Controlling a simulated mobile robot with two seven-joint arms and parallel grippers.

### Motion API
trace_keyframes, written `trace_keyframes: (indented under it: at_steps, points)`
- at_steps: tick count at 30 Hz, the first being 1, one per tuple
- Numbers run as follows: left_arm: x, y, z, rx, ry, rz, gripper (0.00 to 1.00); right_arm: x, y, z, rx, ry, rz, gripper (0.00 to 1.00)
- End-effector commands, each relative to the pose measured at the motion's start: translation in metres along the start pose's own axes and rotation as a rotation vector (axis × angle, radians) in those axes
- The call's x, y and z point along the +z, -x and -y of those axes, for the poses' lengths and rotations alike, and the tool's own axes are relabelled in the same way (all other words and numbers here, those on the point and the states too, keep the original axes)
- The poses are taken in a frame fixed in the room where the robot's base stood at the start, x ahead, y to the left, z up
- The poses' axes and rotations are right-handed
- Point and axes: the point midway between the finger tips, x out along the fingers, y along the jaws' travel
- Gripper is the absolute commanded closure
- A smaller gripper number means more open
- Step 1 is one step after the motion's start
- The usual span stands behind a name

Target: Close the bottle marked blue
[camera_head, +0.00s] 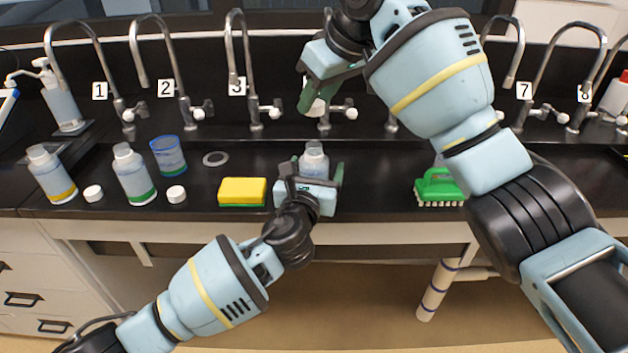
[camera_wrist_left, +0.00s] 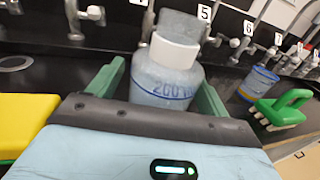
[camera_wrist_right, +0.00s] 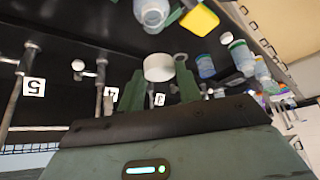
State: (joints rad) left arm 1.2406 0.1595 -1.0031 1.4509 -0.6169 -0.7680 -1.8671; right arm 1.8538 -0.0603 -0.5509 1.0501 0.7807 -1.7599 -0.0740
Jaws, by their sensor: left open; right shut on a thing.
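A translucent white bottle (camera_head: 314,162) stands upright on the bench, between the fingers of my left gripper (camera_head: 310,180). In the left wrist view the bottle (camera_wrist_left: 163,88) shows blue printing; its lower part is hidden, and I cannot tell whether the fingers touch it. My left gripper is open around it. My right gripper (camera_head: 326,98) is shut on a white cap (camera_head: 316,107), held in the air above and apart from the bottle. The cap (camera_wrist_right: 158,67) also shows between the fingers in the right wrist view.
Left of the bottle are a yellow sponge (camera_head: 242,190), a blue beaker (camera_head: 168,157), bottles with green (camera_head: 133,175) and yellow (camera_head: 52,175) bands, and two loose caps (camera_head: 176,194). A green brush (camera_head: 438,187) lies right. Numbered taps line the back.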

Motion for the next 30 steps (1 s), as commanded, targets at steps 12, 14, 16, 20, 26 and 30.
trace_keyframes:
  at_steps: [12,14,16,20,26,30]
  points:
    - [-0.0001,-0.0036,0.0002,0.0,0.001,0.0,0.23,-0.0001,0.0,0.0,0.0,0.0,0.0,0.86]
    - [-0.0001,-0.0035,0.0002,0.0,0.001,0.0,0.31,-0.0001,0.0,0.0,0.0,0.0,0.0,0.86]
    - [-0.0001,-0.0035,0.0002,0.0,0.0,0.0,0.4,-0.0001,0.0,0.0,0.0,0.0,0.0,0.86]
    - [-0.0001,-0.0035,0.0001,0.0,0.0,-0.001,0.57,0.0,0.0,0.0001,0.0,0.0,0.0,0.86]
    - [-0.0002,-0.0034,0.0001,0.0,0.0,-0.001,0.83,-0.0001,0.0,0.0001,0.0,0.0,0.0,0.86]
    - [-0.0003,-0.0034,0.0,0.0,0.0,-0.001,0.88,0.0017,-0.003,0.0,-0.001,0.0,0.001,0.86]
